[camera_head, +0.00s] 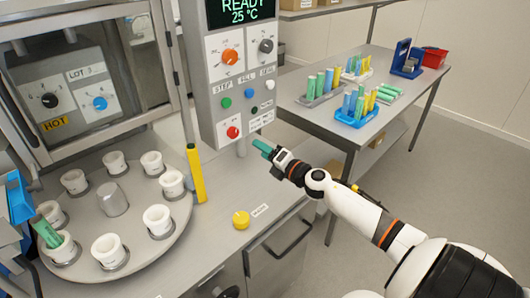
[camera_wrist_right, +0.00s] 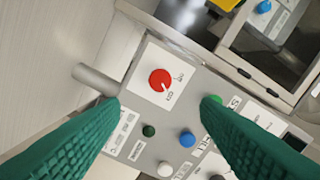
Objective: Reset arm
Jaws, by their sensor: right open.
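My right gripper (camera_head: 268,150) reaches in from the lower right in the head view. Its green fingers are near the lower right of the grey control panel (camera_head: 207,82). In the right wrist view the two green fingers of my right gripper (camera_wrist_right: 160,108) stand apart with nothing between them. Beyond them is the panel, with a red knob (camera_wrist_right: 160,80), a blue button (camera_wrist_right: 187,139) and a green button (camera_wrist_right: 211,103). I cannot tell from these views whether a finger touches the panel. My left gripper does not show.
A round turntable (camera_head: 155,255) carries several white cups. A green tube (camera_head: 45,232) leans at one cup on the left. A yellow post (camera_head: 196,175) and a yellow knob (camera_head: 241,220) stand on the counter. A side table (camera_head: 300,108) behind holds racks of coloured tubes.

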